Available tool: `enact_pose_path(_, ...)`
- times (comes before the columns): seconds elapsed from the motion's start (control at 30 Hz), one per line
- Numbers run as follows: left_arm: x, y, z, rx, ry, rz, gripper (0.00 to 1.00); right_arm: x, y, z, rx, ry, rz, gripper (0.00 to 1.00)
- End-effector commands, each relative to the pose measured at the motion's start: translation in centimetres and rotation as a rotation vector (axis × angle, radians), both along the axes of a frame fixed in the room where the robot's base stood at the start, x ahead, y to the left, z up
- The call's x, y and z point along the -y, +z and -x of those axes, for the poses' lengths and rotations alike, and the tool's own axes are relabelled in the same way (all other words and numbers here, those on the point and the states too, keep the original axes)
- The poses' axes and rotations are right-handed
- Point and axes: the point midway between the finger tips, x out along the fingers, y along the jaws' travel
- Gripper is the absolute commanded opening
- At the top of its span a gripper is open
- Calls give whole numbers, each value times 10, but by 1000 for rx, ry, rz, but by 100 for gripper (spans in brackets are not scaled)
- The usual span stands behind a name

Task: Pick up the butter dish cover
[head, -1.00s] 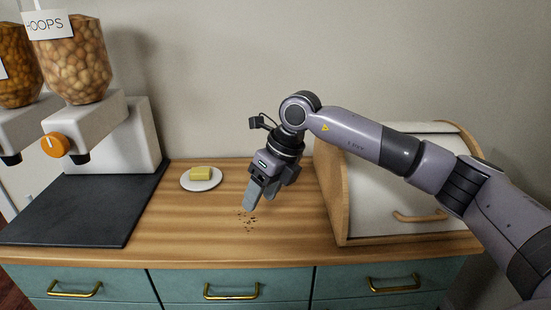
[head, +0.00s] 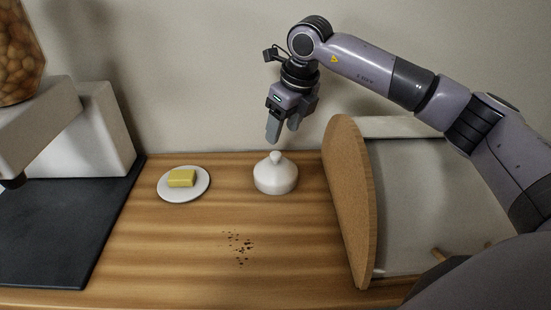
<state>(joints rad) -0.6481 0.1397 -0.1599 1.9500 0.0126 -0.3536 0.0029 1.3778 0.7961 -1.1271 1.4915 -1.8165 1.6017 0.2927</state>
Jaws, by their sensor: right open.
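The butter dish cover (head: 275,177) is a white, rounded dome with a small knob on top. It stands upright on the wooden counter, left of the bread box. My right gripper (head: 281,133) is open and empty, pointing down above the cover's knob with a small gap between them. A block of yellow butter (head: 182,178) lies on a small white round plate (head: 184,196) to the left of the cover. My left gripper is not in view.
A bread box (head: 348,195) with wooden sides stands close on the right. Dark crumbs (head: 240,245) lie on the counter (head: 190,265) in front of the cover. A dark mat (head: 60,225) with a cereal dispenser (head: 105,130) is at the left.

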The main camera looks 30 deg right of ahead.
Motion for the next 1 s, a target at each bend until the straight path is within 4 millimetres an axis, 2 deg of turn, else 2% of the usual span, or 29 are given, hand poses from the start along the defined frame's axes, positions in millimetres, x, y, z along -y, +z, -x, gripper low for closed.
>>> enact_pose_path(0.27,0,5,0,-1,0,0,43,-3,-25,-4,-5,-1,1,58)
enact_pose_path(0.53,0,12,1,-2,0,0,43,-9,-62,-11,-2,-1,-1,58)
enact_pose_path(0.87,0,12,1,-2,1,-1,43,-9,-70,-13,0,0,0,58)
enact_pose_path(1.0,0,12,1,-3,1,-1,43,-9,-70,-13,0,0,0,13)
